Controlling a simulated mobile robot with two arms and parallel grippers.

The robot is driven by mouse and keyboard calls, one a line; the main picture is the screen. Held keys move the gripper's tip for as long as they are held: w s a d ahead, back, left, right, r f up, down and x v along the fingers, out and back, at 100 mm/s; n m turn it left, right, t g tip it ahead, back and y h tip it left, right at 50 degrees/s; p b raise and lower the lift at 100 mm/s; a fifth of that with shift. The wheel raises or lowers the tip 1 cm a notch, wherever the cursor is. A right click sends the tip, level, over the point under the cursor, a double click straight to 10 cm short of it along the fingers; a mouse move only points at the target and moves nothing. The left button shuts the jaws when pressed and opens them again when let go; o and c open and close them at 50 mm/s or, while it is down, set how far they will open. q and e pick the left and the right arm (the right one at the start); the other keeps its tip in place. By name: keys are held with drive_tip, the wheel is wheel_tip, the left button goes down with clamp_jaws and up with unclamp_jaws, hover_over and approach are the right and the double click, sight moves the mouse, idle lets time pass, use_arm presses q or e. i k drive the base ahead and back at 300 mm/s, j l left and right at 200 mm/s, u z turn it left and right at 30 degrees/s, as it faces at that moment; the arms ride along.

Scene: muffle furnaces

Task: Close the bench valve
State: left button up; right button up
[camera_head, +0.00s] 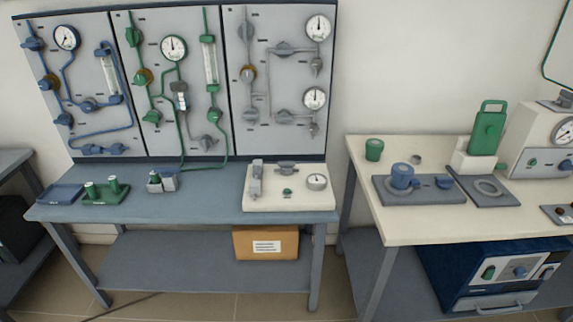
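A white block (262,203) lies at the right end of the left blue-grey bench. On it are a grey fitting with a handle (286,167), an upright grey part (256,180), a small green knob (287,191) and a round gauge (317,181). The handled fitting looks like a valve; I cannot tell which part is the bench valve, or whether it is open or closed. Neither of my grippers is in view.
A panel (187,130) with gauges and valves stands behind the left bench (212,205). Green parts sit on a tray (122,199) at left. A cardboard box (266,257) is below. The right white bench (358,150) holds blue and green apparatus; a gap separates the benches.

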sight(285, 166)
drive_tip(key=i+j+z, duration=0.1)
drive_tip(key=i+j, duration=0.2)
drive_tip(key=i+j+z, duration=0.1)
drive_tip(key=i+j, duration=0.2)
drive_tip(key=j, duration=0.2)
drive_tip(key=i+j+z, duration=0.1)
drive_tip(key=i+j, duration=0.2)
drive_tip(key=j, duration=0.1)
